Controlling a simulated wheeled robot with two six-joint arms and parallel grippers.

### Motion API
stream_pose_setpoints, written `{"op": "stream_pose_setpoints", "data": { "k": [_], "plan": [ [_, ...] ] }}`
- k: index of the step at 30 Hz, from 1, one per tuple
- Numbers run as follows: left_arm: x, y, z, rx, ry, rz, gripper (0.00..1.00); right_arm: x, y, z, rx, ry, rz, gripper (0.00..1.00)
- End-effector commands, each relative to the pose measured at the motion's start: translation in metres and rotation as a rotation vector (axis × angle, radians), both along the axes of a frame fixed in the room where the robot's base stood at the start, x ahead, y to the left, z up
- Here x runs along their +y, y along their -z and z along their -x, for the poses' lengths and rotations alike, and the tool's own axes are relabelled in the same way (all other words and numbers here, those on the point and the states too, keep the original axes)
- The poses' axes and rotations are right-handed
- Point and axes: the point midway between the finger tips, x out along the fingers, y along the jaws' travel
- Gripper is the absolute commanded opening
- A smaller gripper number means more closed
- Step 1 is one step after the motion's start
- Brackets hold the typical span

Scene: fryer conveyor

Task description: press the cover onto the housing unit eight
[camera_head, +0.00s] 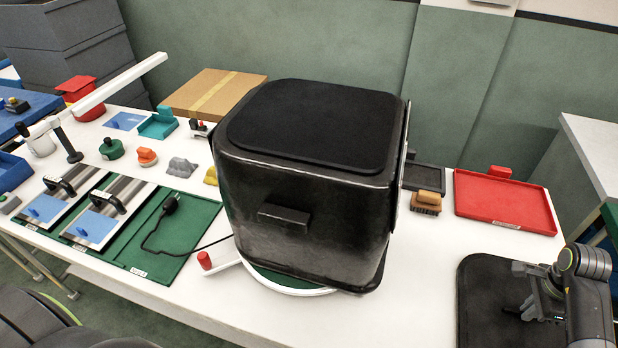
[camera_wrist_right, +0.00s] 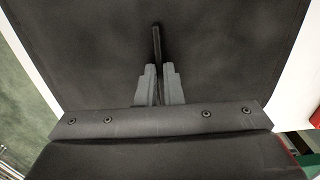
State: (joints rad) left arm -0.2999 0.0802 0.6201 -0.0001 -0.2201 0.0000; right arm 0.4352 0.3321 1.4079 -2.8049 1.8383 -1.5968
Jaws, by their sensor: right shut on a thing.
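The housing unit (camera_head: 300,215), a large black box with rounded edges, a raised dark top panel and a small block handle on its front, stands on a round white and green base (camera_head: 290,285) mid-table. A flat black panel with rounded corners, which looks like the cover (camera_head: 482,275), lies at the lower right, apart from the housing. My right gripper (camera_head: 530,306) is over this panel. In the right wrist view, my right gripper's fingers (camera_wrist_right: 158,80) are shut on a thin upright black rib on the cover (camera_wrist_right: 80,45). My left gripper is not in view.
A red tray (camera_head: 505,222) and a brush (camera_head: 427,202) lie right of the housing. A green tray (camera_head: 190,240) with a cable and plug is at left, near metal plates with handles (camera_head: 105,205). White table is clear between housing and cover.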

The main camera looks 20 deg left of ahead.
Motion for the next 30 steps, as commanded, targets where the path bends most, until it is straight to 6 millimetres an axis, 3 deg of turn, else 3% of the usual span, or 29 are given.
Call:
{"op": "stream_pose_setpoints", "data": {
  "k": [17, 30],
  "plan": [
    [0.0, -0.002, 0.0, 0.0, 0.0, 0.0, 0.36, 0.0, -0.003, 0.0, -0.001, 0.0, 0.001, 0.0],
    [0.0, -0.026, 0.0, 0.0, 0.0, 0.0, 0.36, 0.0, -0.038, -0.001, -0.002, -0.001, 0.001, 0.0]
  ]
}}
